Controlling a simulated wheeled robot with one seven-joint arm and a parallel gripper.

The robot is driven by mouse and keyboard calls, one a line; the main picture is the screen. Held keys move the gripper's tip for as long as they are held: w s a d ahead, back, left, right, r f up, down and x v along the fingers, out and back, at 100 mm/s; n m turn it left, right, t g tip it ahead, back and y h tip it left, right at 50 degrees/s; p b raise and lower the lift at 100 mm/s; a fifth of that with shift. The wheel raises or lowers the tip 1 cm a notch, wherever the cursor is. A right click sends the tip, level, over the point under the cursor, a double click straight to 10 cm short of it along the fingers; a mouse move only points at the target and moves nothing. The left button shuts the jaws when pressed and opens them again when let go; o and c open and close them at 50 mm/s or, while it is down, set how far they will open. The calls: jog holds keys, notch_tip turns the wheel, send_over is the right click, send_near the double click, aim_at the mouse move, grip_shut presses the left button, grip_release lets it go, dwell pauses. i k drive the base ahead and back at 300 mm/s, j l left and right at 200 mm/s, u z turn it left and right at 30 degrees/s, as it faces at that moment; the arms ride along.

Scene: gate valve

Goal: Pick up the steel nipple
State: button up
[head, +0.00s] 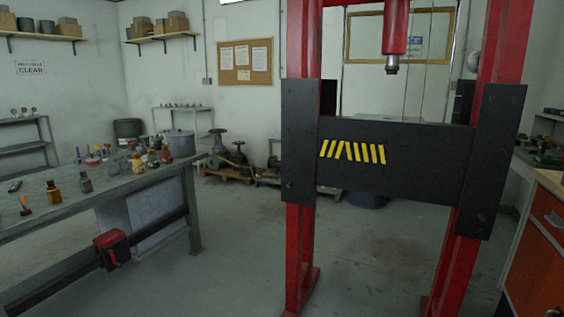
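I cannot pick out the steel nipple in the head view. The workbench (110,192) on the left carries several small items, too small to tell apart surely. My gripper is not in view.
A red press frame (300,250) with a black crossbeam (400,160) stands close on the right and hides part of the room. Large valves (218,150) sit on a pallet at the back. An orange cabinet (540,265) is at the right edge. The floor between bench and press is clear.

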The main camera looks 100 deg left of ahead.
aim_at(86, 183)
jog(key=u, duration=4.15)
jog(key=i+l+u, duration=0.1)
jog(key=u, duration=0.35)
jog(key=i+l+u, duration=0.15)
jog(key=u, duration=0.3)
jog(key=i+l+u, duration=0.1)
jog(key=i+l, duration=0.2)
jog(key=i+l+u, duration=0.15)
jog(key=l, duration=0.35)
jog(key=i+l+u, duration=0.1)
jog(key=i+l, duration=0.45)
jog(key=l, duration=0.15)
jog(key=i+l, duration=0.2)
jog(key=l, duration=0.1)
